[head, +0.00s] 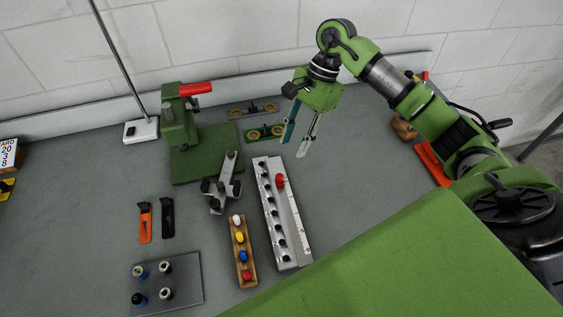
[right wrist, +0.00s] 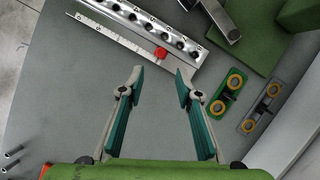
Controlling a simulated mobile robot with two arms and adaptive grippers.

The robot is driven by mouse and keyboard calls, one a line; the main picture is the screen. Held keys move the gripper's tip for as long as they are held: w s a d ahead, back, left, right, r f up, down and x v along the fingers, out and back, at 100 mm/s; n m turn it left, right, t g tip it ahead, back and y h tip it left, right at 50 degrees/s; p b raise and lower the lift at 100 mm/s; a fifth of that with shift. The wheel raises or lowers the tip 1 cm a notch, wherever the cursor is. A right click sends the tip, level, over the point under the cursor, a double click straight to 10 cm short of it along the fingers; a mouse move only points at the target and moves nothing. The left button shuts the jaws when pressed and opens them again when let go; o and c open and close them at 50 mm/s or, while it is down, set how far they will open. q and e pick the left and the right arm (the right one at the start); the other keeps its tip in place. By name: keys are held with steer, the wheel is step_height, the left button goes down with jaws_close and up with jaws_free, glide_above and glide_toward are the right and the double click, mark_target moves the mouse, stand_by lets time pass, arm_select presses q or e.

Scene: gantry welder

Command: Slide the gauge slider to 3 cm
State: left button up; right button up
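The gauge is a long pale metal bar with a printed scale (head: 298,228), lying on the bench beside a row of black knobs. Its red slider (head: 281,181) sits near the bar's far end in the head view. In the right wrist view the red slider (right wrist: 160,53) is just beyond and between my fingertips. The scale (right wrist: 115,37) runs off to the left there; its digits are too small to read surely. My right gripper (head: 292,148) is open and empty, above the bench just past the far end of the gauge, apart from the slider. My left gripper is not in view.
A wooden tray (head: 236,265) with coloured knobs stands left of the gauge. A grey cross-shaped clamp (head: 220,186) and a green press with a red handle (head: 195,89) are farther back. Green and grey plates with rings (head: 264,133) lie near the gripper. The bench right of the gauge is clear.

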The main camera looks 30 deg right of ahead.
mark_target(280, 175)
steer(key=p+x, duration=0.2)
steer(key=x, duration=0.7)
steer(key=shift+a+f+p, duration=0.15)
steer(key=shift+f+p, duration=0.05)
steer(key=shift+p, duration=0.15)
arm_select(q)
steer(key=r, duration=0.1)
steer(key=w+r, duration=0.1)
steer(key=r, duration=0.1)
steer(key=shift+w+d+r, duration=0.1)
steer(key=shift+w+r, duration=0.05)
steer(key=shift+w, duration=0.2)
arm_select(e)
steer(key=shift+f, duration=0.15)
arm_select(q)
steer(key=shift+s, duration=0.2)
arm_select(e)
jaws_close()
